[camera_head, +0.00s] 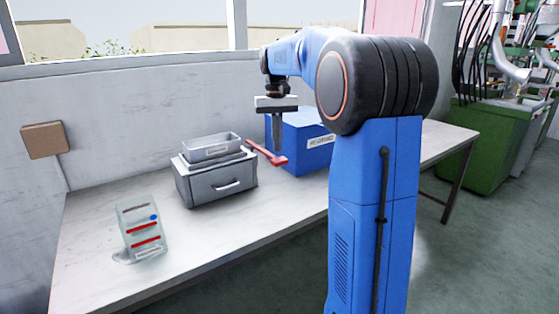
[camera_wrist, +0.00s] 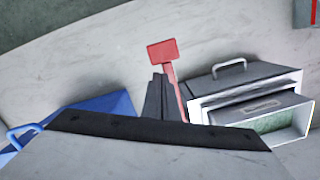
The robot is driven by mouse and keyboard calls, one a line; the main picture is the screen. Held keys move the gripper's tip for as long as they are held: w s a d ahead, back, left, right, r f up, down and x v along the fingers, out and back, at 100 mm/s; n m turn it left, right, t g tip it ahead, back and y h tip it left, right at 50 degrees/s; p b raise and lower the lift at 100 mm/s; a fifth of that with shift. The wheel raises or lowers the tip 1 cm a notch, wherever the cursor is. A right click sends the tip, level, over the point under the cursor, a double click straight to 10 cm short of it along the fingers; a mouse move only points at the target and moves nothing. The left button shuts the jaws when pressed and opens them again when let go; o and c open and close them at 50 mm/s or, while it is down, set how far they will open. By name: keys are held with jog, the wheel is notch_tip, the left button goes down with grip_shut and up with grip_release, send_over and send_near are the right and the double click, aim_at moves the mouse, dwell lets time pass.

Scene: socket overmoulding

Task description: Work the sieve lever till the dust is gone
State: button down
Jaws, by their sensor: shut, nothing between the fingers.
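The sieve (camera_head: 212,147) is a grey tray on top of a grey box with a drawer (camera_head: 222,184), standing on the table. A red lever (camera_head: 266,153) sticks out from its right side, with a flat red end. In the wrist view the lever (camera_wrist: 162,50) lies just beyond my fingers, and the tray (camera_wrist: 288,124) is at the right with a pale greenish inside. My gripper (camera_head: 277,148) points down beside the lever, its fingers shut and empty. I cannot tell whether they touch the lever. Dust cannot be made out clearly.
A blue labelled box (camera_head: 305,150) stands right of the lever, close behind my gripper. The table (camera_head: 215,240) is bare in front of the sieve.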

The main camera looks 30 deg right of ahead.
notch_tip(320, 180, up, 14)
jog(key=w, duration=0.1)
jog(key=shift+d+f, duration=0.15)
jog(key=shift+d, duration=0.1)
jog(key=shift+w, duration=0.1)
dwell(1.2)
jog(key=s+a+f+n+t, duration=0.1)
jog(key=s+a+f, duration=0.45)
jog(key=s, duration=0.25)
jog(key=s+a+f+n+t, duration=0.1)
jog(key=s+a+f+t, duration=0.1)
jog(key=s+a+f, duration=0.55)
jog(key=s+a+f+n+t, duration=0.15)
jog(key=s+f, duration=0.25)
jog(key=s, duration=0.6)
jog(key=s+a+f+n+t, duration=0.1)
jog(key=s+a+f, duration=0.1)
jog(key=s+f, duration=0.6)
notch_tip(320, 180, down, 4)
jog(key=shift+s+a+r, duration=0.15)
jog(key=shift+a, duration=0.25)
jog(key=shift+t, duration=0.25)
